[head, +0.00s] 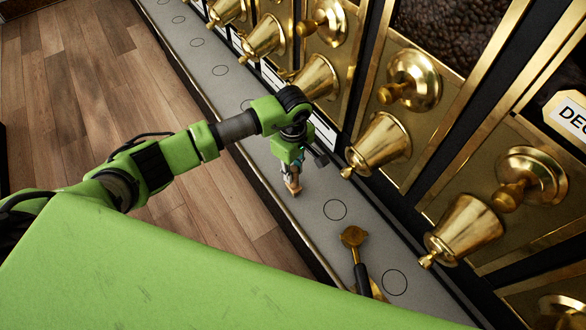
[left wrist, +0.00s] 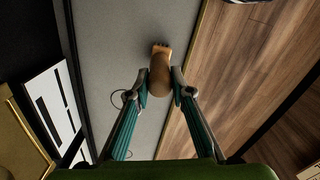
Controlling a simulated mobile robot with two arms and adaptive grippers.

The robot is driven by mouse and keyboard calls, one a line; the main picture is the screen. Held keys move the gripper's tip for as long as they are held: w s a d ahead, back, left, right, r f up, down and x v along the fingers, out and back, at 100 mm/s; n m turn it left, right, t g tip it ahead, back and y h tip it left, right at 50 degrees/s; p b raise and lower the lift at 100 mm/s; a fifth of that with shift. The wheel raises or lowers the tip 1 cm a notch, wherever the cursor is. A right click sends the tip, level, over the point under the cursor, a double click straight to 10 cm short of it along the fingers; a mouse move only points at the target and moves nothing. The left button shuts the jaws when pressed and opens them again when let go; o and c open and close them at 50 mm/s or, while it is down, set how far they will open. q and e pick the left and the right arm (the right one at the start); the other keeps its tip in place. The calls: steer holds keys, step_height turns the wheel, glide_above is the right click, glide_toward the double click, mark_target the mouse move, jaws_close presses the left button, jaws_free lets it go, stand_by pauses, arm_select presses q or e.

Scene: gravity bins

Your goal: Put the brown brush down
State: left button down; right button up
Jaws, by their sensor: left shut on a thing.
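The brown brush (left wrist: 159,75) is between the fingertips of my left gripper (left wrist: 160,92) in the left wrist view. The gripper is shut on its rounded brown body, and a paler end with dark marks points away from the gripper. In the head view the brush (head: 294,188) is a small tan piece under my left gripper (head: 290,175), over the grey counter (head: 315,188). I cannot tell whether the brush touches the counter. My right gripper does not show in either view.
A brass scoop with a dark handle (head: 361,272) lies on the counter nearer to me. Printed circles mark the counter. Brass bins with spouts (head: 383,143) line the right side. The counter's left edge drops to a wooden floor (head: 110,90).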

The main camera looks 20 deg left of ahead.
arm_select(q)
steer(key=shift+f, duration=0.15)
steer(key=c, duration=1.9)
jaws_free()
steer(key=shift+o, duration=0.6)
steer(key=shift+r, duration=0.2)
step_height(320, 180, up, 12)
steer(key=b, duration=0.2)
steer(key=shift+s+f, duration=0.1)
